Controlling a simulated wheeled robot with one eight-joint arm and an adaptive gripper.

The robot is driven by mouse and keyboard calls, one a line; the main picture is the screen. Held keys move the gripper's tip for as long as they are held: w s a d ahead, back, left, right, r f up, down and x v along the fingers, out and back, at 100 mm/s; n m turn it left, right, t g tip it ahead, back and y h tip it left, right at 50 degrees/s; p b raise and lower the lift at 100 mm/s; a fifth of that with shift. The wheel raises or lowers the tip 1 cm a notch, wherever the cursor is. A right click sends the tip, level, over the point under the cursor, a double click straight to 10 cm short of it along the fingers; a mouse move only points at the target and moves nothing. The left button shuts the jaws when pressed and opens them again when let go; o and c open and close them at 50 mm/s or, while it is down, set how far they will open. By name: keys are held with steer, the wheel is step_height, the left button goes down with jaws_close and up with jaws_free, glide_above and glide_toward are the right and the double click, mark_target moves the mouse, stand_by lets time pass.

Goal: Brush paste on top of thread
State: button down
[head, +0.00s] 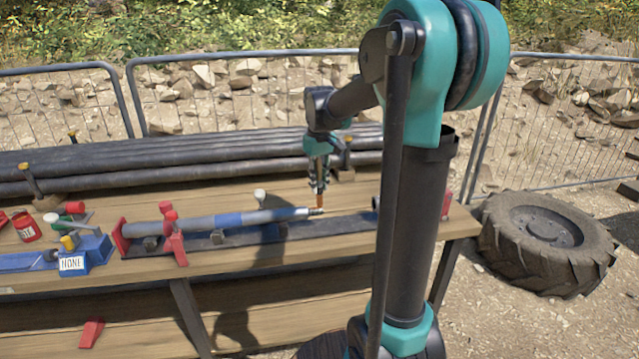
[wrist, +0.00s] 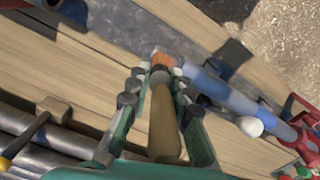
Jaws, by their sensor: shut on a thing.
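My gripper (head: 318,180) is shut on a brush and points down over the bench. In the wrist view the brush's tan handle (wrist: 164,120) lies between the fingers (wrist: 158,85). Its orange and pale tip (wrist: 163,58) sticks out beyond them. In the head view the orange tip (head: 319,200) is just above the right end of a grey pipe (head: 190,224) with a blue band. The threaded end (head: 314,211) is small; I cannot tell whether the bristles touch it or whether paste is on it. A red labelled can (head: 26,227) stands at the far left.
Red clamp stands (head: 175,243) hold the pipe on the wooden bench (head: 320,256). A blue box (head: 73,262) labelled NONE is at the left. Long dark pipes (head: 230,150) lie behind. A large tyre (head: 547,240) is on the ground at right.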

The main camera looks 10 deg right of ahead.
mark_target(318, 164)
steer(key=shift+a, duration=1.45)
steer(key=shift+d+r, duration=0.15)
steer(key=shift+d, duration=1.6)
steer(key=shift+a+f, duration=0.2)
steer(key=shift+a, duration=0.25)
steer(key=shift+r, duration=3.05)
steer(key=shift+r, duration=1.45)
